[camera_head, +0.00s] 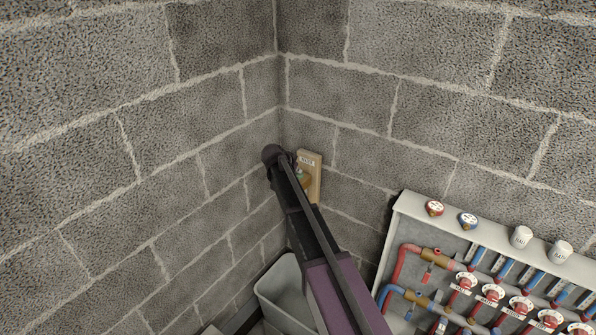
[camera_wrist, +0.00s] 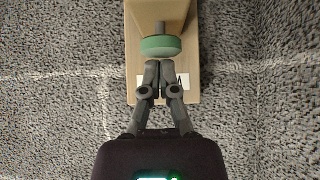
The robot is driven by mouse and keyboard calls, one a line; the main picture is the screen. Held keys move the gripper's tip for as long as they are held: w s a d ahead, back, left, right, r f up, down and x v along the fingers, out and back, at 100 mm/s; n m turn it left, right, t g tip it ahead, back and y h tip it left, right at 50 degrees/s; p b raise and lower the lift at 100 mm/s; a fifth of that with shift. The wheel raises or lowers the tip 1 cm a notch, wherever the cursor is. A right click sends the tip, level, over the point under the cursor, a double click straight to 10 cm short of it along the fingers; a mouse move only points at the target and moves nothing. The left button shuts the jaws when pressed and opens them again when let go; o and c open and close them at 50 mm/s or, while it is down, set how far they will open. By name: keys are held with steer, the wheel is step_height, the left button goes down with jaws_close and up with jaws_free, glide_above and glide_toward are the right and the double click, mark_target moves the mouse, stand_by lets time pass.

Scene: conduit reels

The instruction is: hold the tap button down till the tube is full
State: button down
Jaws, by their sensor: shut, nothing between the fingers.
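The tap button is a round green disc (camera_wrist: 161,46) on a grey stem, mounted on a tan wall board (camera_wrist: 185,72). My gripper (camera_wrist: 160,66) is shut and empty, its fingertips right at the lower edge of the green disc in the wrist view; I cannot tell whether they press it. In the head view the board (camera_head: 315,172) is on the block wall right of the corner, with a small label at its top, and my arm covers much of the button there. The tube is not identifiable in either view.
A manifold cabinet (camera_head: 396,225) with red and blue pipes, valves and gauges stands at the lower right. A pale grey open bin (camera_head: 268,290) sits below the board, partly behind my arm.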

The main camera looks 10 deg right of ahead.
steer(key=shift+f+b, duration=0.95)
steer(key=shift+f, duration=0.05)
steer(key=shift+r, duration=0.15)
stand_by(1.0)
step_height(320, 180, up, 4)
steer(key=p, duration=0.4)
steer(key=shift+r+p, duration=0.1)
steer(key=shift+p, duration=0.2)
steer(key=p+v, duration=0.6)
steer(key=v, duration=0.3)
steer(key=shift+s+a+r+p, duration=0.2)
steer(key=shift+s+a+p, duration=0.05)
steer(key=shift+s+p, duration=0.1)
steer(key=s+d+f+n+g+y, duration=0.2)
steer(key=s+n, duration=0.1)
steer(key=s, duration=0.8)
steer(key=s+d+f+n+g+y+b, duration=0.1)
steer(key=s+d+f+n+g+y, duration=0.1)
steer(key=s, duration=0.9)
steer(key=s+d+f+n+g+y+b, duration=0.1)
steer(key=s+d+f+n+g+y, duration=0.1)
steer(key=s, duration=1)
steer(key=shift+f+n, duration=0.8)
steer(key=shift+n, duration=0.2)
